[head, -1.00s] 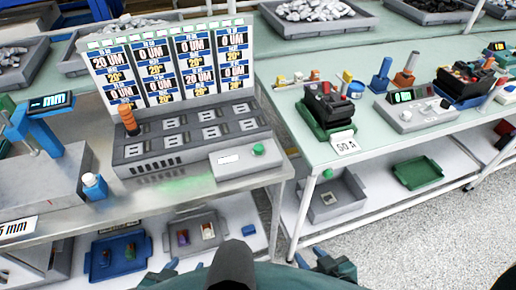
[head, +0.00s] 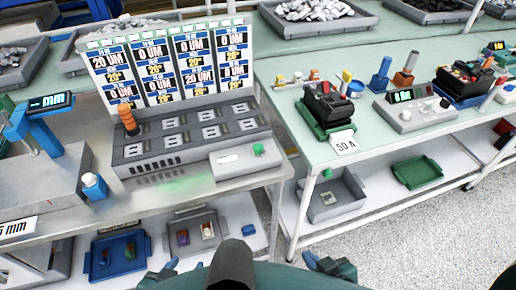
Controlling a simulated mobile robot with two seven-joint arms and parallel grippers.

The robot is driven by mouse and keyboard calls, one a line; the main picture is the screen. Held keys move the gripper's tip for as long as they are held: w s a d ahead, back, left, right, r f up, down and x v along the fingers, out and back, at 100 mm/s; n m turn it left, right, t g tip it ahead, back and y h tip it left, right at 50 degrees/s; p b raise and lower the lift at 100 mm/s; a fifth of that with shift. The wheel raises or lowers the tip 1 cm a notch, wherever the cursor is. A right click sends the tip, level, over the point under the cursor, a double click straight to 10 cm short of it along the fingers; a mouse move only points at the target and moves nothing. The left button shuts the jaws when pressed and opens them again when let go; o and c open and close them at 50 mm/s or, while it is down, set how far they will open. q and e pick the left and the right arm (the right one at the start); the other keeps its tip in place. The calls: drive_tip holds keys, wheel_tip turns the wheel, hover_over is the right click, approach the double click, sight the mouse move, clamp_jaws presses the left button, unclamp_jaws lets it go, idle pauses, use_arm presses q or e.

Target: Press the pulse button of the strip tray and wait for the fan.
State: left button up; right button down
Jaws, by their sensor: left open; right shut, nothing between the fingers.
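The strip tray (head: 190,147) is a grey unit with several slotted positions, standing on the metal bench at the left. Its upright display panel (head: 170,62) shows "20 UM" in two cells and "0 UM" in the others, with "20°" labels. The green pulse button (head: 258,149) sits on a light grey box (head: 236,160) at the tray's front right. No fan can be made out. My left gripper (head: 160,268) is at the bottom edge, open, low and well short of the button. My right gripper (head: 318,262) is at the bottom edge, shut and empty.
An orange-topped post (head: 128,119) stands at the tray's left end. A black breaker (head: 328,104) in a green holder stands on the right table, with a "50 A" card (head: 345,143). Shelf bins sit below.

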drive_tip(key=shift+w+r, duration=0.15)
drive_tip(key=shift+w, duration=0.15)
idle(0.5)
idle(0.4)
